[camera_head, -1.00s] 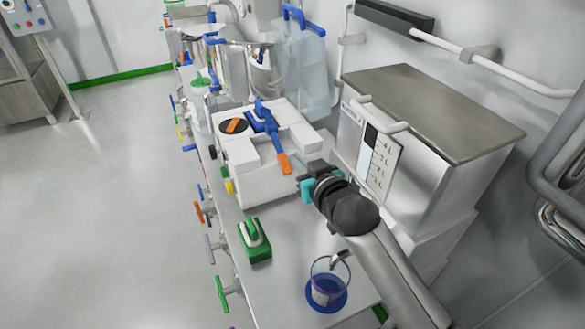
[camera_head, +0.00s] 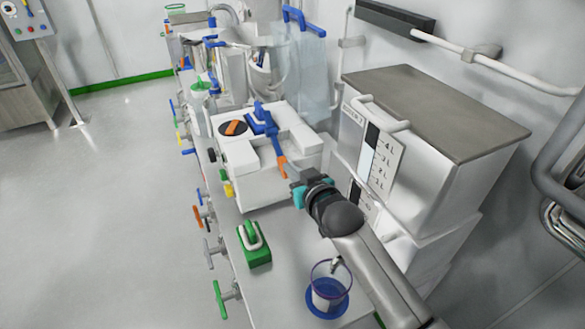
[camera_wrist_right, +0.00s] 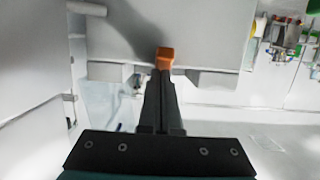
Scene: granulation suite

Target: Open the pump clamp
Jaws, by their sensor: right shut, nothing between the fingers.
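The pump (camera_head: 255,187) is a white block on the bench, with a black round knob bearing an orange bar (camera_head: 233,128) on top. The pump clamp is a blue lever (camera_head: 268,125) lying across its top, ending in an orange tip (camera_head: 282,167) that points toward the front right. My right gripper (camera_head: 293,173) is shut and empty, right beside the orange tip in the head view. In the right wrist view the closed fingers (camera_wrist_right: 161,76) point at the orange tip (camera_wrist_right: 165,58), which shows just past their ends; I cannot tell whether they touch. My left gripper is not in view.
A large white cabinet (camera_head: 400,165) with a level scale stands right of the pump. A green block with a handle (camera_head: 254,243) and a cup (camera_head: 328,287) on a blue base stand at the bench's front. Coloured valve handles line the left edge; the floor (camera_head: 100,200) there is clear.

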